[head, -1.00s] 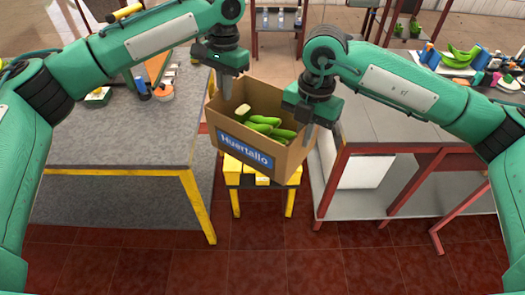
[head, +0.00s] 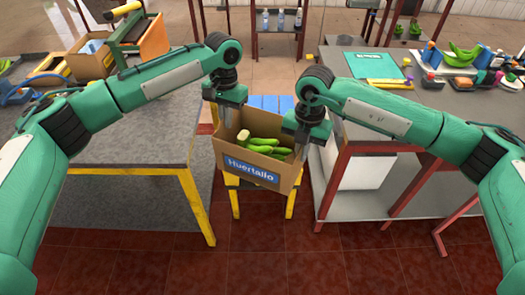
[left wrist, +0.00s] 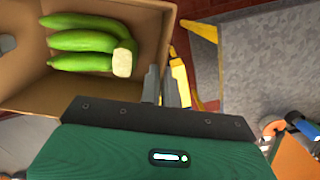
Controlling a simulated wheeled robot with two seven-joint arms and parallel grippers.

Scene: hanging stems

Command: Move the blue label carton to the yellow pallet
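The blue label carton (head: 231,156) is an open brown box with a blue "Huertalio" label, holding several green vegetables. It hangs or rests over the yellow pallet (head: 231,181), a yellow stand with legs; the carton hides most of its top, and I cannot tell whether they touch. My left gripper (head: 226,118) is at the carton's left wall. In the left wrist view its fingers (left wrist: 166,88) are on either side of the carton wall (left wrist: 165,35), closed on it. My right gripper (head: 303,150) is at the right wall, its fingers partly hidden, apparently clamping it.
A grey table with yellow legs (head: 135,140) stands close on the left, with crates (head: 92,60) behind. A grey table with red legs (head: 400,105) stands on the right, carrying green bananas (head: 463,55). A blue surface (head: 268,102) shows behind the carton.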

